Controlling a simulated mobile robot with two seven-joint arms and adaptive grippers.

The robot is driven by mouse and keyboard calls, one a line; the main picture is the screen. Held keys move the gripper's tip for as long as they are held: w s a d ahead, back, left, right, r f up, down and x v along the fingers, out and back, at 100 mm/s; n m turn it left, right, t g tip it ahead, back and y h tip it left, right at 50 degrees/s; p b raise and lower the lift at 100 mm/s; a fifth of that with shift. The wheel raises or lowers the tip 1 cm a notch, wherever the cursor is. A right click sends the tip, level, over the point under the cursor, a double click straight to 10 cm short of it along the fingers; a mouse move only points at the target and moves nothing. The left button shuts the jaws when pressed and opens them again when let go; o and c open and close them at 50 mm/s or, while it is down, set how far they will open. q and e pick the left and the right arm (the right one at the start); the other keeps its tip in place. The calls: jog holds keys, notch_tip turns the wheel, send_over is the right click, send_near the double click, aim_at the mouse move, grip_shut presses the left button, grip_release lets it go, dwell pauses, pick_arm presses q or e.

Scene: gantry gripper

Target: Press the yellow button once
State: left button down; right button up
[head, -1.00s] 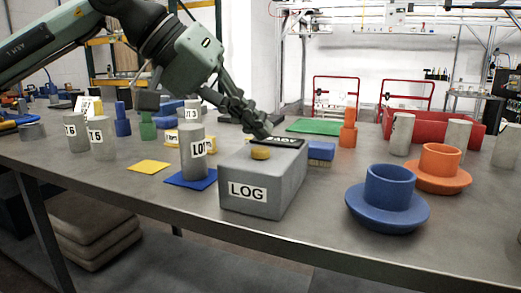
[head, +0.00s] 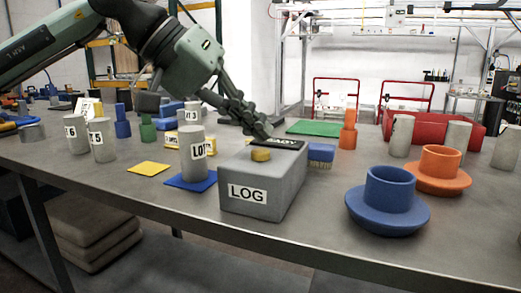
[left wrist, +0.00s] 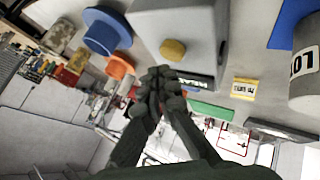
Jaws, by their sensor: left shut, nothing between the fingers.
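The yellow button (head: 261,155) is a short round cap on top of a grey box labelled LOG (head: 262,192). A dark panel with light lettering (head: 281,143) lies on the box top behind the button. My left gripper (head: 265,134) comes in from the upper left, shut and empty. Its fingertips are just behind and above the button, over the panel's edge, and appear apart from the button. In the left wrist view, the button (left wrist: 172,49) lies just beyond the shut fingertips (left wrist: 160,76), with the box (left wrist: 190,18) around it. My right gripper is not in view.
A blue flanged cup (head: 388,203) and an orange one (head: 439,170) stand right of the box. A grey labelled cylinder (head: 192,156) on a blue mat (head: 190,184) stands to its left. A blue brush-like block (head: 320,153) lies behind. The table's front is clear.

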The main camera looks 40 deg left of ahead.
aim_at(255, 151)
pick_arm(q)
jog(key=shift+f+b, duration=0.35)
jog(key=shift+f, duration=0.1)
jog(key=shift+f+b, duration=0.45)
jog(key=shift+f, duration=0.05)
dwell(0.7)
dwell(0.4)
jog(key=shift+r+p, duration=0.95)
jog(key=shift+p, duration=0.05)
notch_tip(255, 151, up, 5)
jog(key=p, duration=0.5)
dwell(0.5)
